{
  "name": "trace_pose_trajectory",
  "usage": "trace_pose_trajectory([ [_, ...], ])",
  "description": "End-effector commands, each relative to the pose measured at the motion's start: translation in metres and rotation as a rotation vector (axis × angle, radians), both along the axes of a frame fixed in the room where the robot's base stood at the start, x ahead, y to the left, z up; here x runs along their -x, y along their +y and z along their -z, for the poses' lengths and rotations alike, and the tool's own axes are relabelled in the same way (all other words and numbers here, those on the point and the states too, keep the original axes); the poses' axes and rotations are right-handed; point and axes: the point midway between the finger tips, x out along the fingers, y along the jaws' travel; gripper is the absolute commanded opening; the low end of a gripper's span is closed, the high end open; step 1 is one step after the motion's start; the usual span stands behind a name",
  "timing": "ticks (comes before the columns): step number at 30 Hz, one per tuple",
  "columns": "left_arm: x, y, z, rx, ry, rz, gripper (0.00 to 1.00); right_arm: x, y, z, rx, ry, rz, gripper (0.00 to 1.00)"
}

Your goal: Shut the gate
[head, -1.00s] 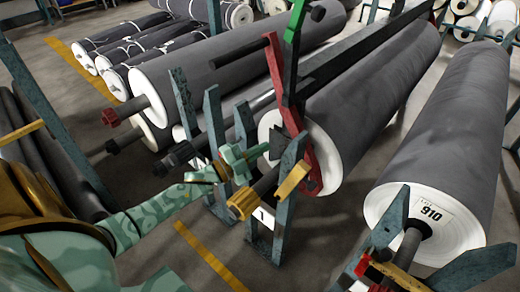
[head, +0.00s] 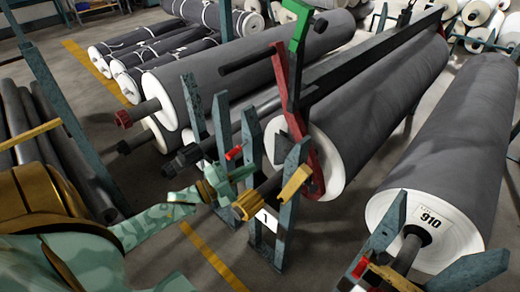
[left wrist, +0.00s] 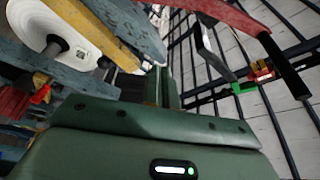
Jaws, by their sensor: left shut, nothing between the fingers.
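The gate seems to be the red arm (head: 281,80) with a green upper end (head: 298,28) and a black bar sticking out to the left. It stands tilted across the front of the middle grey roll (head: 370,115). In the left wrist view the red arm (left wrist: 205,14) and the green piece (left wrist: 243,88) show at the upper right. My left gripper (head: 248,171) is shut and empty, left of the red arm and apart from it, by the blue-grey posts. In the left wrist view its green body fills the bottom and its fingers (left wrist: 165,85) point away. My right gripper is out of view.
A small red piece (head: 233,153) sits among the posts. A large roll marked 910 (head: 450,150) lies at the right. Bare floor (head: 175,255) shows in front.

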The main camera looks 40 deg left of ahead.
Motion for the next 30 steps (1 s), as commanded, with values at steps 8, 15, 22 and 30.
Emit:
trace_pose_trajectory([
  [8, 0.031, -0.096, 0.011, -0.159, 0.013, 0.107, 0.00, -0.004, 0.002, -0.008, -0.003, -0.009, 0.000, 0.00],
  [15, 0.030, -0.157, 0.006, -0.676, -0.059, 0.061, 0.00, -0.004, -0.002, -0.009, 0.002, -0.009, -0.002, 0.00],
  [22, 0.013, -0.152, 0.006, -0.801, -0.065, -0.004, 0.00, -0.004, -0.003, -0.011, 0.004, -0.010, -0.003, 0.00],
  [30, -0.036, -0.172, 0.011, -0.799, -0.066, -0.002, 0.00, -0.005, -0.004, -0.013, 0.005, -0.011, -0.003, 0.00],
])
